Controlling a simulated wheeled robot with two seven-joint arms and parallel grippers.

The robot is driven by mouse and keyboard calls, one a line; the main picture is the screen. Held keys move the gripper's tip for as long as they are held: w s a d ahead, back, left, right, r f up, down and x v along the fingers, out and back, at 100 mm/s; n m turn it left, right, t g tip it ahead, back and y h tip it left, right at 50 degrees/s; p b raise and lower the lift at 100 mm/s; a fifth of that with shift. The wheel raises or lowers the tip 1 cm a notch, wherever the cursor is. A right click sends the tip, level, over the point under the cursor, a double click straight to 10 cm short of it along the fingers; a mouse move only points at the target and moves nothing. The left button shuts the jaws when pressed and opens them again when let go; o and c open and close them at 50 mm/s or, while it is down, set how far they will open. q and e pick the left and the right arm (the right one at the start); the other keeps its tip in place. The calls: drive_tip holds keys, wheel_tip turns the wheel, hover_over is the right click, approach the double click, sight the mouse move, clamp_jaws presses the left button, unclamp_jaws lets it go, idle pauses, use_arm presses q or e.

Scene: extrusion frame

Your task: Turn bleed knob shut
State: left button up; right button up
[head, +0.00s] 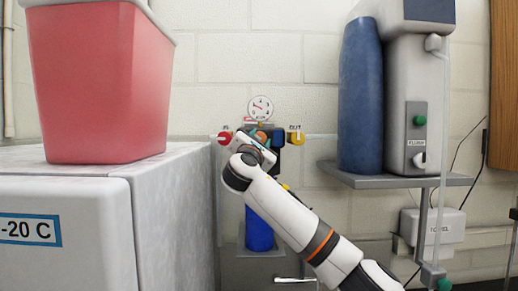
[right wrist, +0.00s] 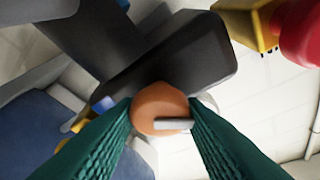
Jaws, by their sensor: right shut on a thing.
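The bleed knob appears to be the round orange knob (right wrist: 158,103) with a short pale grey bar on its face. It sits at the dark filter body (right wrist: 175,55) in the right wrist view. My right gripper (right wrist: 161,112) has its two green ribbed fingers shut on the knob, one on each side. In the head view my right gripper (head: 258,148) reaches the filter assembly from below right and hides much of its front. A sliver of the orange knob (head: 261,136) shows above it. My left gripper is in neither view.
A red valve knob (head: 224,138) and a yellow one (head: 297,138) flank the assembly, with a gauge (head: 260,108) above and a blue bowl (head: 259,230) below. A freezer (head: 65,235) with a red bin (head: 98,85) stands left. A shelf (head: 400,181) with a dispenser is right.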

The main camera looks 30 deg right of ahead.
drive_tip(key=m+g, duration=0.1)
drive_tip(key=m, duration=0.1)
drive_tip(key=shift+a+f+m, duration=0.1)
drive_tip(key=shift+m, duration=0.2)
drive_tip(key=m+g, duration=0.1)
drive_tip(key=m, duration=0.2)
drive_tip(key=shift+b, duration=0.4)
drive_tip(key=m+g, duration=0.1)
drive_tip(key=m, duration=0.3)
drive_tip(key=shift+w+g, duration=0.1)
drive_tip(key=shift+g, duration=0.3)
drive_tip(key=shift+m+g+y+p, duration=0.3)
drive_tip(key=shift+m+g, duration=0.1)
drive_tip(key=shift+m, duration=0.8)
drive_tip(key=o, duration=1)
drive_tip(key=shift+c, duration=0.2)
drive_tip(key=shift+s, duration=0.2)
drive_tip(key=shift+r, duration=0.2)
